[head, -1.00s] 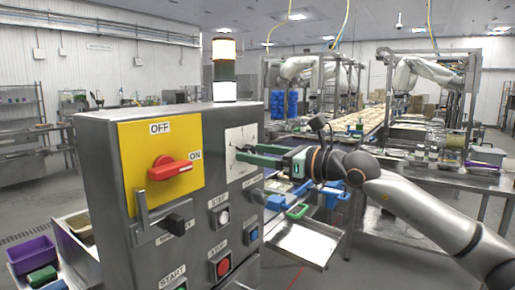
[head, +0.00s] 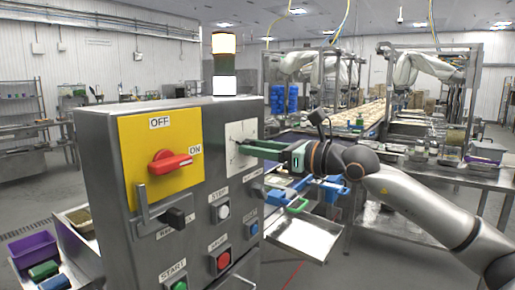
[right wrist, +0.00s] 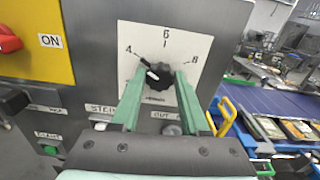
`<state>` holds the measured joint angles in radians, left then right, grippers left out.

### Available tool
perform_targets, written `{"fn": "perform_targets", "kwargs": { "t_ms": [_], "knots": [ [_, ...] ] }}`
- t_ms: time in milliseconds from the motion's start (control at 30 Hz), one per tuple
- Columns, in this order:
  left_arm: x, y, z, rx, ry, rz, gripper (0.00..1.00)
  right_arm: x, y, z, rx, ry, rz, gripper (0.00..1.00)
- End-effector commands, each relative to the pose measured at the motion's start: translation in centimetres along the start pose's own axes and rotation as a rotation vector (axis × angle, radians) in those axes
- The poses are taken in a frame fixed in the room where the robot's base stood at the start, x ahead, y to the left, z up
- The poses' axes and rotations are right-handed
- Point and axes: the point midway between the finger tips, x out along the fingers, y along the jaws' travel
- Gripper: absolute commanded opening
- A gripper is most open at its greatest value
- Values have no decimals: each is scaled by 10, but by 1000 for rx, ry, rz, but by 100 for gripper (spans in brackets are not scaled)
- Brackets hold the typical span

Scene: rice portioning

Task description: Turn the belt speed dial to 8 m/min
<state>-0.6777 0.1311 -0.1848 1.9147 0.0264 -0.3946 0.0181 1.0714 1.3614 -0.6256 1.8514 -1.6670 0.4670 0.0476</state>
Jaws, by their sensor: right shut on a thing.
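The belt speed dial is a black knob (right wrist: 160,78) on a white plate marked 4, 6 and 8, seen in the right wrist view. My left gripper is not in view.
The steel control box (head: 100,150) carries a red switch (head: 170,162) on a yellow plate, and labelled buttons below, including a red one (head: 223,261). A metal tray (head: 302,238) sticks out below my right arm. A conveyor with trays (right wrist: 290,130) lies right of the box.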

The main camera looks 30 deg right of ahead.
Motion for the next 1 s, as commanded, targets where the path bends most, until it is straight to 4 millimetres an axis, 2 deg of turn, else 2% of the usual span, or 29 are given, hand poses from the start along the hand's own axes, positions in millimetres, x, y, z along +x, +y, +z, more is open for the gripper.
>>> {"fn": "perform_targets", "kwargs": {
  "t_ms": [267, 467, 1000],
  "knots": [
    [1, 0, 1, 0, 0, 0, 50, 0, 0, -1, 17, 1, -1, 0],
    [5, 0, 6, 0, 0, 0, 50, 0, 0, -2, 95, 0, 0, 0],
    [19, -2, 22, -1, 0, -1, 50, 1, -1, -2, 566, 0, 0, 0]
  ]
}}
